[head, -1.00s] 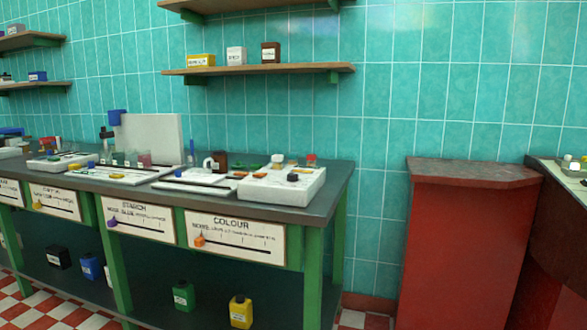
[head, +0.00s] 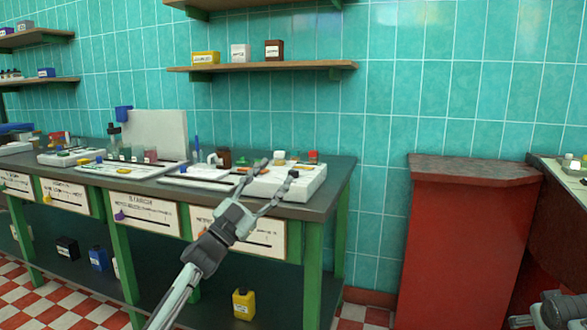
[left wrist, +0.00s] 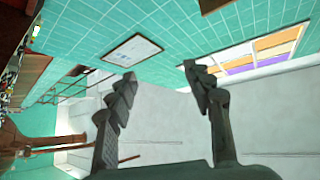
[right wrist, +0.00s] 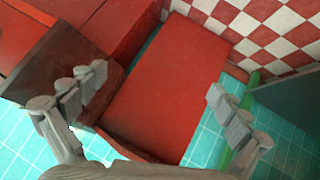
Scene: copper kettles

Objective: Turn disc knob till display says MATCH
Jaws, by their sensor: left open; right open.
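A white block-shaped unit (head: 312,186) stands at the right end of the bench, with small coloured items on top. I cannot make out a disc knob or any display text. My left gripper (head: 278,168) is open and empty. It is raised in front of the unit and hides part of it and of the placard (head: 266,238) below. I cannot tell its distance from the unit. In the left wrist view the open fingers (left wrist: 159,72) point at wall and ceiling. My right gripper (right wrist: 157,85) is open and empty, over a red cabinet.
The grey bench top (head: 335,172) holds several white trays and jars to the left. A shelf (head: 262,68) with small boxes hangs above. The red cabinet (head: 465,235) stands to the right, past a gap. A yellow bottle (head: 243,305) stands on the lower shelf.

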